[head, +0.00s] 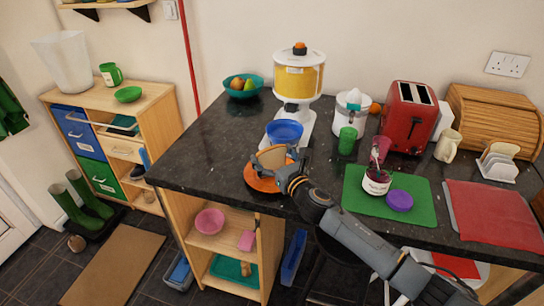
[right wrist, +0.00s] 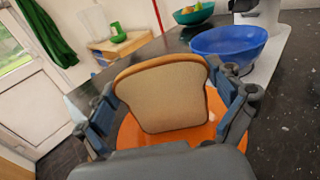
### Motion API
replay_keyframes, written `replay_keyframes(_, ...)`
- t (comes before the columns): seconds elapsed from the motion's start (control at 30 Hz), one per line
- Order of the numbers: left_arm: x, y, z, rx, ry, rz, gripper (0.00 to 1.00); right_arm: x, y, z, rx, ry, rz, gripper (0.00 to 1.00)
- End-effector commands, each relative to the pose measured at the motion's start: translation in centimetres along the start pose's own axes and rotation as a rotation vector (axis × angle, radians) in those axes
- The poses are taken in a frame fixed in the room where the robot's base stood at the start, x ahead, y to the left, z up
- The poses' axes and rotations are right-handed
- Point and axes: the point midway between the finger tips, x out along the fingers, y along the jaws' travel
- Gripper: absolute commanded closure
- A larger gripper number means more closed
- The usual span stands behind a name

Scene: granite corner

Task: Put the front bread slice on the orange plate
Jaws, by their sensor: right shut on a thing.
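The bread slice (head: 271,157) is upright in my right gripper (head: 287,169), over the orange plate (head: 262,185). In the right wrist view the slice (right wrist: 163,95) fills the middle, pale face towards the camera, with brown crust around it. The fingers of the right gripper (right wrist: 168,106) close on its two sides. The orange plate (right wrist: 128,134) shows behind and below the slice. I cannot tell whether the slice's lower edge touches the plate. A white rack (head: 499,168) with another bread slice (head: 500,150) stands at the right. My left gripper is not in view.
A blue bowl (head: 284,132) sits under the juice dispenser (head: 298,82), close behind the plate. A green mat (head: 412,214) with a jam jar (head: 377,181) and purple lid (head: 399,201) lies to the right. The dark counter (head: 208,157) is clear left of the plate.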

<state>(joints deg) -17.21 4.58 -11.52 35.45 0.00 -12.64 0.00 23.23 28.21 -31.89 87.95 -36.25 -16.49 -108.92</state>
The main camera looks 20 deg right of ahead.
Motion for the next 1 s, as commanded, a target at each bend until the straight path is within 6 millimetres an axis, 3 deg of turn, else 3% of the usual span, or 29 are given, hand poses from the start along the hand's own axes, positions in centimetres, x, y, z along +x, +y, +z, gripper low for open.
replay_keyframes(0.4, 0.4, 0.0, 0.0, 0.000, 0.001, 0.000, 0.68, 0.0, 0.0, -0.7, -0.001, -0.001, 0.001, 0.30)
replay_keyframes(0.43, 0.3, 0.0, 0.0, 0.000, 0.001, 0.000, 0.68, 0.0, 0.0, -0.5, -0.001, -0.001, 0.000, 0.01)
replay_keyframes(0.87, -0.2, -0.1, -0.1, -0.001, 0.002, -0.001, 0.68, 0.0, 0.0, 0.1, 0.000, -0.002, 0.000, 0.00)
replay_keyframes(1.0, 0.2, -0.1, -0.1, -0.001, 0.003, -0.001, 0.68, -1.8, -0.1, -0.4, -0.003, 0.000, 0.000, 0.00)
